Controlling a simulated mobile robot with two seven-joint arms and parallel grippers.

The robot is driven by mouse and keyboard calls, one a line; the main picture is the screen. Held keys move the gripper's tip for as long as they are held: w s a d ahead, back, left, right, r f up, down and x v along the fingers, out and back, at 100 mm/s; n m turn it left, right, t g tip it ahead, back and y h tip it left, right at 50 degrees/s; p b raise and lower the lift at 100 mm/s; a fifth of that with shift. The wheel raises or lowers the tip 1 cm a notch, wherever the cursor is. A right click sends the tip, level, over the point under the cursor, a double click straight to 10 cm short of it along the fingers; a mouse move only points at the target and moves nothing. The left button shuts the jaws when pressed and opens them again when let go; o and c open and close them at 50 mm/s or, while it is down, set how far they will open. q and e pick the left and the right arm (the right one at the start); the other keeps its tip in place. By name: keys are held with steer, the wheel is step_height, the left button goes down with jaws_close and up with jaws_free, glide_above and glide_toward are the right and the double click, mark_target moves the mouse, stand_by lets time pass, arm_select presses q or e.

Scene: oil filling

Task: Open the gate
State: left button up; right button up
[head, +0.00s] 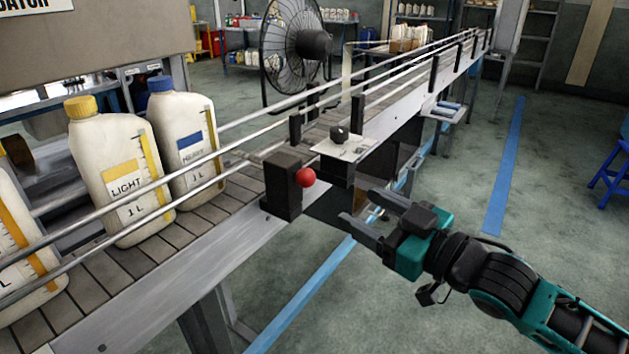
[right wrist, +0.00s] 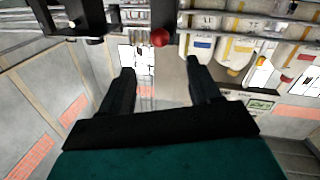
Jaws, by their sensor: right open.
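The gate's black block (head: 282,186) stands at the near edge of the conveyor (head: 240,232), with a round red knob (head: 305,177) on its right side. Whether the gate bars the belt is hard to tell. My right gripper (head: 356,205) is open and empty, to the right of the knob and a little lower in the head view, apart from it. In the right wrist view the red knob (right wrist: 160,37) shows just beyond the gap between my open fingers (right wrist: 160,68). My left gripper is out of view.
Several white oil bottles, one with a yellow cap (head: 120,180) and one with a blue cap (head: 187,140), stand on the belt behind metal rails. A panel with a black knob (head: 342,143) sits beside the gate. A fan (head: 291,50) stands behind.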

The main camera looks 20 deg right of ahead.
mark_target(313, 182)
steer(key=x, duration=1.1)
steer(key=shift+w, duration=0.2)
jaws_close()
stand_by(0.4)
